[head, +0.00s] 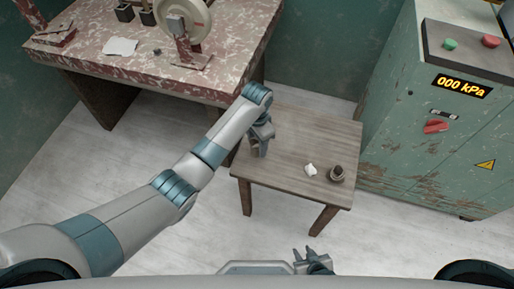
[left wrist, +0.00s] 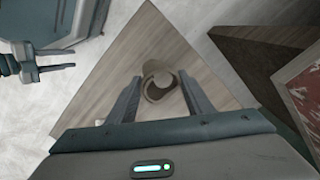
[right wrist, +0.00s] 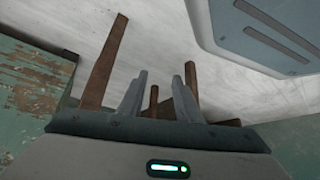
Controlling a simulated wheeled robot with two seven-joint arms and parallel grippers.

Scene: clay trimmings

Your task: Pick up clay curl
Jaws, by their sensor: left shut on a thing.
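My left gripper (head: 259,150) is low over the left part of the small wooden table. In the left wrist view a grey-brown clay curl (left wrist: 158,78), rolled into a ring, is between the two fingers (left wrist: 161,92). The gripper is shut on it. In the head view the curl is hidden by the gripper, and I cannot tell whether it touches the tabletop. My right gripper (head: 308,256) is near the bottom of the head view, in front of the table. Its fingers (right wrist: 160,88) are apart with nothing between them.
On the small table (head: 290,140), a white scrap (head: 310,169) and a small brown pot-like object (head: 337,175) lie to the right. A red speckled bench (head: 110,60) with a wheel-shaped device stands behind left. A green cabinet (head: 420,150) stands close at right.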

